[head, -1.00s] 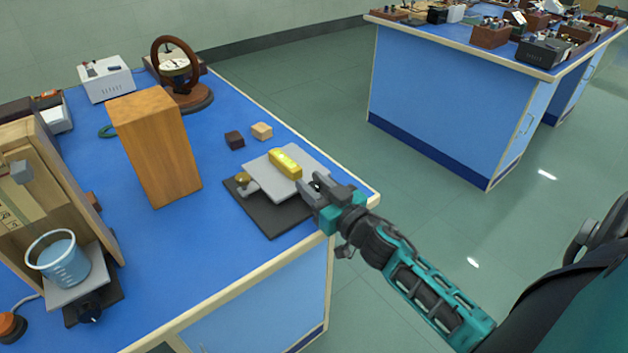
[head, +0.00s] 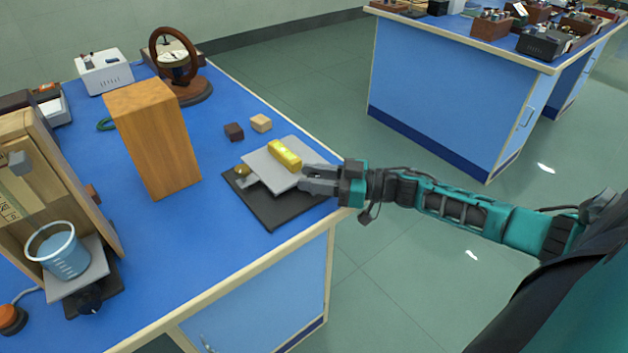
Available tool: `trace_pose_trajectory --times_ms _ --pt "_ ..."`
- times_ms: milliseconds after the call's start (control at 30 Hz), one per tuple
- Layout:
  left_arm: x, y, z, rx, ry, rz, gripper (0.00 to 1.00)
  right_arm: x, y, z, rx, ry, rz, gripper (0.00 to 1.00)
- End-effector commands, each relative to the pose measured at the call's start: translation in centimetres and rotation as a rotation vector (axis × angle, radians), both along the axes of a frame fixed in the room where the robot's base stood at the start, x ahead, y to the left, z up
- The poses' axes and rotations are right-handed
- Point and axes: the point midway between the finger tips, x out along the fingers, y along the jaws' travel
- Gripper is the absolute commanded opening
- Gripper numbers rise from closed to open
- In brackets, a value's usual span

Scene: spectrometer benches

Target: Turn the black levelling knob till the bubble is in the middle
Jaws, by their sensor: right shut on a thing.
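A yellow spirit level (head: 284,156) lies on a tilting grey plate (head: 262,168) above a dark base (head: 270,208), near the bench's right edge. Its bubble is too small to make out. A brass knob (head: 242,170) shows at the plate's left corner. My right gripper (head: 308,180) reaches in from the right to the plate's right corner. It is shut on the black levelling knob, which its fingers hide. My left gripper is not in view.
A wooden block (head: 155,140) stands upright left of the plate. Two small cubes, dark (head: 234,132) and pale (head: 261,123), lie behind it. A beaker of blue liquid (head: 65,255) stands at the left. The blue bench top (head: 190,245) is clear in front.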

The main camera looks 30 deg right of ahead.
Motion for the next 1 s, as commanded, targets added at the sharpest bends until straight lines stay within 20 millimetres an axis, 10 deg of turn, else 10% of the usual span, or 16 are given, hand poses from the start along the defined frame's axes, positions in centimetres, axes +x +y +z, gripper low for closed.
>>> trace_pose_trajectory --times_ms 600,633,1000 --pt "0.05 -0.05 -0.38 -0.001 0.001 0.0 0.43 0.06 0.01 0.06 0.001 -0.001 0.037 0.04" --pt "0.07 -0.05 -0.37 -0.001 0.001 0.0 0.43 0.06 0.01 0.06 0.001 -0.001 0.037 0.37" --pt "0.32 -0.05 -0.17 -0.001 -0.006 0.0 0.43 0.02 0.02 0.02 0.001 -0.001 0.038 0.52"
